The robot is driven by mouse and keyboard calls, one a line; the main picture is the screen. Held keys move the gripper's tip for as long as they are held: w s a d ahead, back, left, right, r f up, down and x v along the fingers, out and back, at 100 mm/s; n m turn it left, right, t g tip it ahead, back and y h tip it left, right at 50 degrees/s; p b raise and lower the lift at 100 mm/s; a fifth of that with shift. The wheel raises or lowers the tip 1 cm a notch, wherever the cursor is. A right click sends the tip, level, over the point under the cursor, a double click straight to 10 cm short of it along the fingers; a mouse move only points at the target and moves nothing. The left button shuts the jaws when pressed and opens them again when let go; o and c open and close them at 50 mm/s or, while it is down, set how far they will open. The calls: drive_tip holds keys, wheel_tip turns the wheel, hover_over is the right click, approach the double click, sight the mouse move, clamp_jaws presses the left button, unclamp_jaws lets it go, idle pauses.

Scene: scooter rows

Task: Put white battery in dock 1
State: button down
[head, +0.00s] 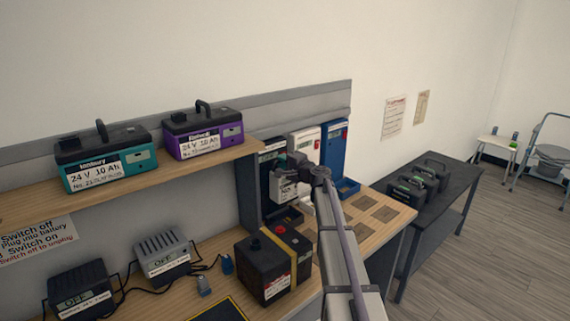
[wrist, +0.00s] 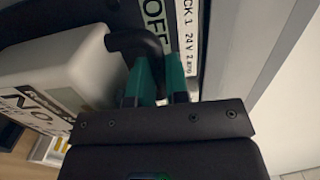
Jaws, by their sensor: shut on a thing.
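My gripper (head: 297,168) is shut on the black handle of the white battery (head: 283,191). In the wrist view the green fingertips of my gripper (wrist: 158,85) close around that handle, and the white battery (wrist: 60,65) hangs at the left with its label partly cut off. Dock 1 (head: 270,155) is the dark dock at the left of the dock row. Its label "DOCK 1 24 V" (wrist: 189,35) and an "OFF" sign show close behind the gripper. The battery is upright in front of dock 1, over its base. I cannot tell whether it touches the base.
A white dock (head: 305,147) and a blue dock (head: 334,150) stand to the right. A black battery with a yellow strap (head: 268,270) stands in front on the bench. Teal (head: 105,160) and purple (head: 203,135) batteries sit on the shelf. Two grey chargers (head: 163,256) lie below.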

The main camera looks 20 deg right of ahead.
sight(290, 188)
drive_tip(key=shift+f+b, duration=3.3)
drive_tip(key=shift+f, duration=0.15)
drive_tip(key=shift+s+d+r, duration=0.1)
drive_tip(key=shift+s, duration=0.15)
drive_tip(key=shift+w, duration=0.15)
drive_tip(key=shift+f+b, duration=1.4)
drive_tip(key=shift+f, duration=0.35)
drive_tip(key=c, duration=1)
unclamp_jaws()
drive_tip(key=shift+c, duration=0.2)
drive_tip(key=shift+s, duration=0.2)
drive_tip(key=v, duration=1.1)
drive_tip(key=shift+r, duration=0.25)
